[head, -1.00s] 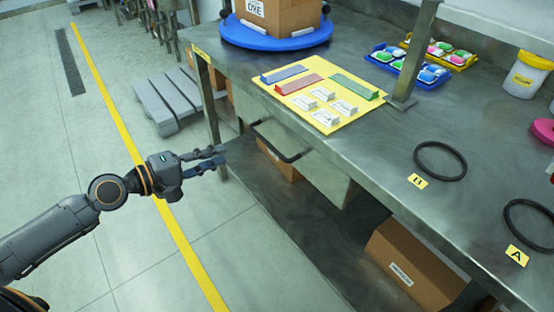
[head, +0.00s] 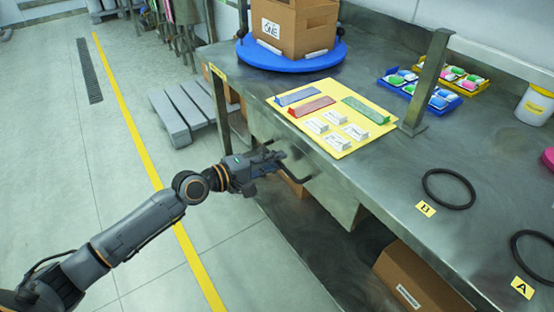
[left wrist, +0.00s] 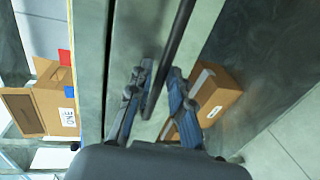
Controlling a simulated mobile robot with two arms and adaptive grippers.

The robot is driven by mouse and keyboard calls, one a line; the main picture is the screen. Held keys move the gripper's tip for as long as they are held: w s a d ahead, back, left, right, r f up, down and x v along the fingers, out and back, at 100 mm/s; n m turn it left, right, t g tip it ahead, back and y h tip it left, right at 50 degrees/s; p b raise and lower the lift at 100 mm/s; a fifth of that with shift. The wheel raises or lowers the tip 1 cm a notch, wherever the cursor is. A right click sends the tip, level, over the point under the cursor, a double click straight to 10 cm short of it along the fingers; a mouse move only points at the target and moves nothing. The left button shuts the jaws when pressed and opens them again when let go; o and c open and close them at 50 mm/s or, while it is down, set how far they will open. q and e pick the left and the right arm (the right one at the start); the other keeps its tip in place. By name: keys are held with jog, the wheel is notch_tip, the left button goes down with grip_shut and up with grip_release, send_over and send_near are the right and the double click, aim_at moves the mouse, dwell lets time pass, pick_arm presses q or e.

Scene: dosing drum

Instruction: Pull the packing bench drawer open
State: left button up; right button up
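The packing bench (head: 390,185) has a steel drawer (head: 338,197) under its top, with a dark bar handle (head: 299,179) on the front. The drawer looks closed. My left gripper (head: 277,158) is at the handle, partly covering it in the head view. In the left wrist view my left gripper (left wrist: 156,98) has its two fingers apart, with the dark handle bar (left wrist: 174,48) running between them. The bar lies closer to the left finger; contact is unclear. My right gripper is not in view.
A yellow board (head: 330,118) with coloured strips and cards lies on the bench above the drawer. A carton (head: 295,28) stands on a blue turntable (head: 292,55). Another carton (head: 418,281) sits on the lower shelf.

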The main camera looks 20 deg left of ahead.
pick_arm(q)
jog(key=shift+w+d+f, duration=0.15)
jog(key=shift+w+d, duration=0.15)
jog(key=shift+w, duration=0.05)
jog(key=shift+c, duration=0.2)
grip_shut()
